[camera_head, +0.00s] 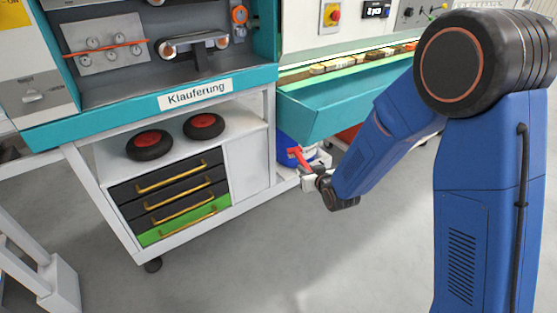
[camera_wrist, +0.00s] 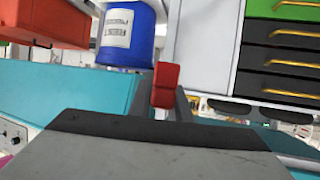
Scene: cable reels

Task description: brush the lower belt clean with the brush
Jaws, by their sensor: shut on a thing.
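My gripper (camera_head: 307,177) is low in front of the machines, right of the white cabinet. It is shut on a red piece (camera_head: 298,156), which looks like the brush's handle. In the wrist view the red end (camera_wrist: 166,84) stands up between the two fingers (camera_wrist: 165,100); no bristles can be made out. In the head view a belt (camera_head: 190,38) runs over rollers in the grey bay at top left, beside an orange belt (camera_head: 106,48) on a roller plate. I cannot tell which is the lower belt. The brush is far from both.
A teal conveyor (camera_head: 330,105) carries several small blocks at the back. A blue bucket (camera_wrist: 128,38) stands close to my gripper. The cabinet has several drawers (camera_head: 172,193), with two black-and-red wheels (camera_head: 149,144) on its shelf. The floor in front is clear.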

